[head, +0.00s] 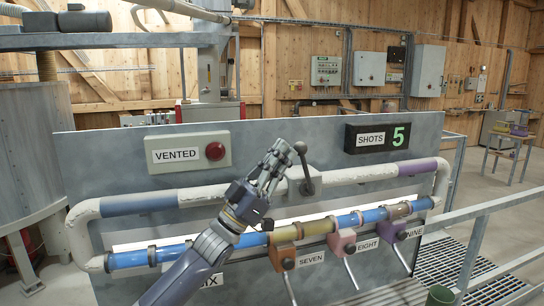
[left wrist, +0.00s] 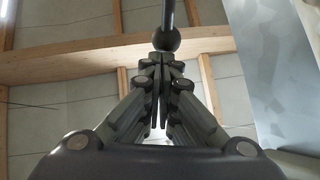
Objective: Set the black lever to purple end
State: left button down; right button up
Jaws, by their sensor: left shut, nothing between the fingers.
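The black lever (head: 306,168) stands nearly upright, leaning slightly left, on a pale mount at the middle of the white pipe. Its round knob (head: 300,147) is at the top. The pipe has a purple band (head: 418,167) toward its right end and a blue band (head: 139,203) toward its left end. My left gripper (head: 279,153) is shut and empty, its fingertips just left of the knob. In the left wrist view the knob (left wrist: 167,39) appears just beyond the shut fingertips (left wrist: 160,63); I cannot tell whether they touch. My right gripper is out of view.
Below, a blue tube (head: 183,252) carries coloured handles marked SEVEN, EIGHT and NINE; my left arm partly covers the lower left. A VENTED box (head: 188,152) with a red button and a SHOTS display (head: 378,137) reading 5 are on the panel. A railing (head: 480,225) stands at right.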

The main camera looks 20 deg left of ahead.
aim_at(306, 149)
pick_arm(q)
jog(key=shift+m+g+y, duration=0.3)
jog(key=shift+g, duration=0.4)
jog(key=w+d, duration=0.1)
jog(key=d, duration=0.1)
jog(key=w+d+r+p, duration=0.1)
jog(key=w+d, duration=0.1)
jog(key=w+d+r, duration=0.1)
jog(key=shift+w+d+r, duration=0.15)
jog(key=shift+d+r, duration=0.05)
jog(key=shift+d, duration=0.2)
jog(key=w+d, duration=0.2)
jog(key=d, duration=0.1)
jog(key=shift+w+d+f+b, duration=0.1)
jog(key=shift+w+d+b, duration=0.15)
jog(key=shift+b, duration=0.15)
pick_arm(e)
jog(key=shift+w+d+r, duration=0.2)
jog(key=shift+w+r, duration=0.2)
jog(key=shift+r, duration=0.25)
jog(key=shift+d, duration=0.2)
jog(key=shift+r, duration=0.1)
